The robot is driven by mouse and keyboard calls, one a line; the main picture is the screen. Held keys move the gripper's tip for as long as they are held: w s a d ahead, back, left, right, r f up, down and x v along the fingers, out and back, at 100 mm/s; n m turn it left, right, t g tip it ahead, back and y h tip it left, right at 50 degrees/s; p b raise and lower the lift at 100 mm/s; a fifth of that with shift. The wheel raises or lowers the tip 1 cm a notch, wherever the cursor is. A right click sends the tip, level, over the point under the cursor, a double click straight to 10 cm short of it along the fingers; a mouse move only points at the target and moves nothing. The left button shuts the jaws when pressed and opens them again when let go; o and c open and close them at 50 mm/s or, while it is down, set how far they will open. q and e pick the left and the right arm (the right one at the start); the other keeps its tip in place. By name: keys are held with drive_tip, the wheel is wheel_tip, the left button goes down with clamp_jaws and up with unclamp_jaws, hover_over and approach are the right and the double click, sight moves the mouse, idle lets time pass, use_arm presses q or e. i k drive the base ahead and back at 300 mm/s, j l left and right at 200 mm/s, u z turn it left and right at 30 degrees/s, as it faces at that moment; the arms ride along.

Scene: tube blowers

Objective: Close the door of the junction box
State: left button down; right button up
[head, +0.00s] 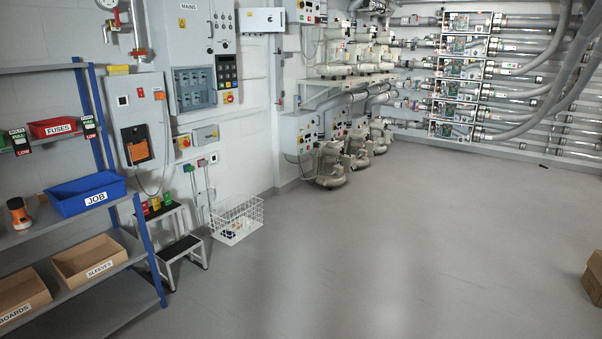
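No box in the head view carries a label that I can read as junction box. A pale closed-looking box (262,20) hangs high on the wall right of the MAINS cabinet (195,20). A small grey box (205,136) sits lower on the wall beside a yellow and red switch. A larger grey cabinet (143,92) with a dark panel and an orange part hangs at the left. I cannot tell which of these is the junction box, or whether its door is open. Neither of my grippers is in view.
A blue-framed shelf (92,118) stands at the left with a blue JOB bin (86,194) and other bins. A step stool (180,245) and a white wire basket (237,220) stand by the wall. Blowers (330,165) line the back. The grey floor (400,240) is mostly clear.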

sight(252, 20)
drive_tip(key=i, duration=5.45)
